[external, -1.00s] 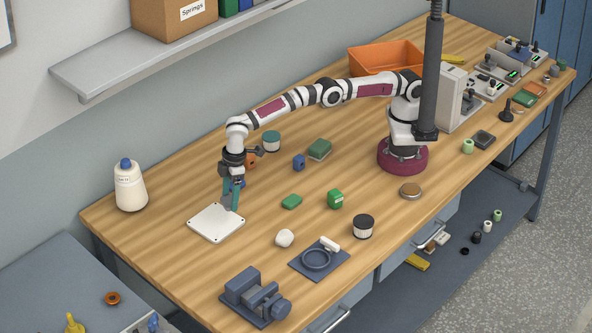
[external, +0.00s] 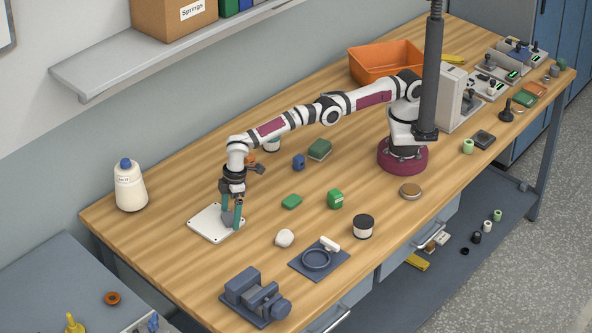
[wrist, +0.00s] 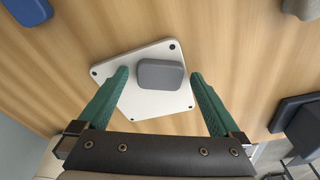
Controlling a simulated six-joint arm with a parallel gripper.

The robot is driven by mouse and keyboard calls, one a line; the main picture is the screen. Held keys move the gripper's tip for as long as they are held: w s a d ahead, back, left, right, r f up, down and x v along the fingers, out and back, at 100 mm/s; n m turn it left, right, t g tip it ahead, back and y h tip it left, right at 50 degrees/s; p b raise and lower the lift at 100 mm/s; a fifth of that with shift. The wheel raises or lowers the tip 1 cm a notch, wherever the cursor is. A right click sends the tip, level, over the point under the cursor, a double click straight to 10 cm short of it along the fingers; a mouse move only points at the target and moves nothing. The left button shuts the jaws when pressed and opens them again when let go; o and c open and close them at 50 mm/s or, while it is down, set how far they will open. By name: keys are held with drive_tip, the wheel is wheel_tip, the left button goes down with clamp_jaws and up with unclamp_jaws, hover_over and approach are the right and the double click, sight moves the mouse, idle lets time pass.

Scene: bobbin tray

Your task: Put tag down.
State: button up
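The tag looks to be the grey rounded block (wrist: 161,75), which lies over the white square plate (wrist: 150,103) in the wrist view. In the external view the grey tag (external: 228,218) shows at the right part of the white plate (external: 207,226). My gripper (external: 231,221) is low over the plate, its green fingers on either side of the tag. In the wrist view my gripper (wrist: 159,74) is open, with a gap between each finger and the tag. The tag's underside is hidden.
A white bottle (external: 130,188) stands left of the plate. A pale lump (external: 284,238), a green block (external: 291,202) and a blue block (external: 298,162) lie to the right. A dark vise (external: 255,296) is at the front edge. Bare wood surrounds the plate.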

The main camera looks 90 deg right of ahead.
wheel_tip(320, 180, up, 12)
drive_tip(key=s, duration=0.2)
drive_tip(key=s+d+r+m, duration=0.2)
drive_tip(key=s+d+r, duration=0.2)
drive_tip(key=d+r, duration=0.45)
drive_tip(key=s+d+r+m+g, duration=0.1)
drive_tip(key=s+d+r+m, duration=0.15)
drive_tip(key=s+d, duration=0.3)
drive_tip(key=s+d+r+m, duration=0.1)
drive_tip(key=s+d+r, duration=0.2)
drive_tip(key=s+d, duration=0.3)
drive_tip(key=s+d+f+m, duration=0.2)
drive_tip(key=s+f, duration=0.1)
drive_tip(key=s, duration=0.9)
drive_tip(key=s+d+f+m+y, duration=0.1)
drive_tip(key=s+d+f+m, duration=0.1)
drive_tip(key=s, duration=1)
drive_tip(key=shift+s+d+f+g, duration=0.25)
drive_tip(key=shift+d+f+g, duration=0.1)
drive_tip(key=shift+f+g, duration=0.05)
